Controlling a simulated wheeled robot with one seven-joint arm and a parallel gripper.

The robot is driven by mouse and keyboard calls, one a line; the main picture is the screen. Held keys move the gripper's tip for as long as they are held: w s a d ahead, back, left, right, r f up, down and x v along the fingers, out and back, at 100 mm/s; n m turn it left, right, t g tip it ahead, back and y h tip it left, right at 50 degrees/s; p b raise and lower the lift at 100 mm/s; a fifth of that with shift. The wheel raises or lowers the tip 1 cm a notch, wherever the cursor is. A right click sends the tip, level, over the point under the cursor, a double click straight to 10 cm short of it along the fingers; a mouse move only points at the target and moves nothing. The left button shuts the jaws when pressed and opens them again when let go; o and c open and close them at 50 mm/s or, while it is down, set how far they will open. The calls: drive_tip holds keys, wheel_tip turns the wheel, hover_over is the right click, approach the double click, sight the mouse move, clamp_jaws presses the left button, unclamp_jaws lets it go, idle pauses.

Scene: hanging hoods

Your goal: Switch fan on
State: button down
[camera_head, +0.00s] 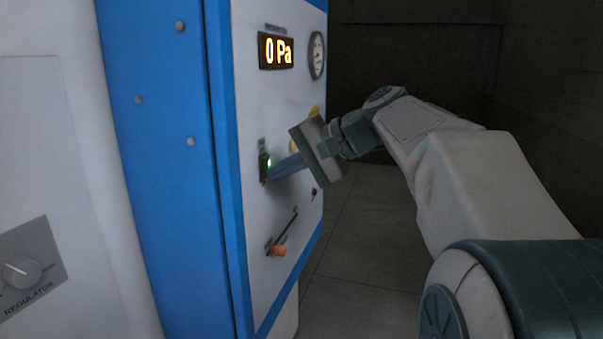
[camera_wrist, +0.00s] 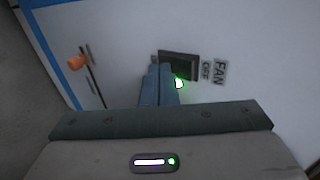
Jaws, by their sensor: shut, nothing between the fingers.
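The fan switch (camera_head: 264,166) is a dark rocker on the white panel, with a green light glowing beside it. In the wrist view the dark fan switch (camera_wrist: 178,66) sits next to the labels FAN and OFF (camera_wrist: 212,71), and the green glow shows at its lower edge. My gripper (camera_head: 272,176) is shut and empty, its blue-grey fingers pointing at the panel. In the wrist view the fingertips (camera_wrist: 158,70) overlap the switch's lower left part and hide some of it. I cannot tell whether they touch it.
A slider with an orange knob (camera_head: 277,250) is below the switch. A display reading 0 Pa (camera_head: 276,51) and a round gauge (camera_head: 317,55) are above. A REGULATOR dial (camera_head: 20,272) is on the left face. Open floor (camera_head: 350,215) lies right of the cabinet.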

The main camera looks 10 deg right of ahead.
drive_tip(key=shift+a+r, duration=0.15)
drive_tip(key=shift+a, duration=0.05)
drive_tip(key=shift+s+r+p, duration=0.1)
drive_tip(key=shift+r+p, duration=0.6)
drive_tip(key=shift+r, duration=0.15)
drive_tip(key=shift+s+d, duration=0.1)
drive_tip(key=shift+d, duration=0.2)
drive_tip(key=v, duration=1.3)
drive_tip(key=shift+d+f+b, duration=0.25)
drive_tip(key=shift+f+b, duration=0.1)
drive_tip(key=shift+b, duration=0.05)
drive_tip(key=shift+s, duration=0.1)
